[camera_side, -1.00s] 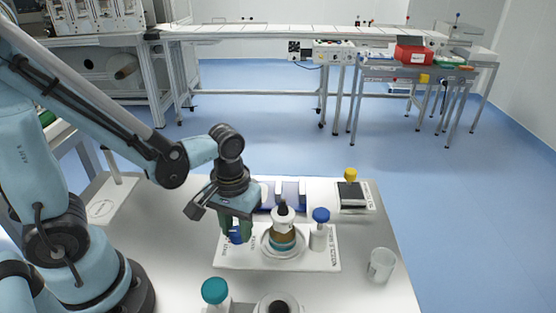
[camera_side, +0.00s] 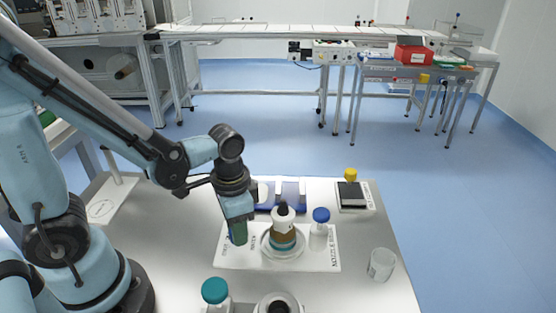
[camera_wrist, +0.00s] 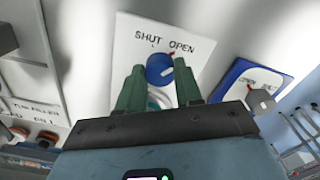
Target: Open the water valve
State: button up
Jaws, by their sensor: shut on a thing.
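The water valve's blue knob (camera_wrist: 159,70) sits on a white plate (camera_wrist: 125,50) lettered SHUT and OPEN in the wrist view. A small red pointer (camera_wrist: 171,55) on the knob's edge points toward the OPEN lettering. My gripper (camera_wrist: 158,78) has its green fingers on either side of the knob and is shut on it. In the side view my gripper (camera_side: 238,238) points down at the left end of the white board (camera_side: 232,262). There its fingers hide most of the knob.
A blue fixture (camera_side: 290,192) stands behind. A clear beaker (camera_side: 381,265) is at right, and a teal-capped bottle (camera_side: 215,293) in front.

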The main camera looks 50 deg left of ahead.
dwell(0.4)
jog(key=o, duration=1)
jog(key=shift+o, duration=0.2)
jog(key=shift+r, duration=0.15)
notch_tip(320, 180, up, 12)
dwell(0.5)
jog(key=w+a+n+t, duration=0.1)
jog(key=t, duration=0.1)
jog(key=w+a+n+t, duration=0.1)
jog(key=t, duration=0.1)
jog(key=w+a+f+n+t, duration=0.1)
jog(key=t, duration=0.2)
jog(key=shift+a+n, duration=0.2)
jog(key=shift+n, duration=0.2)
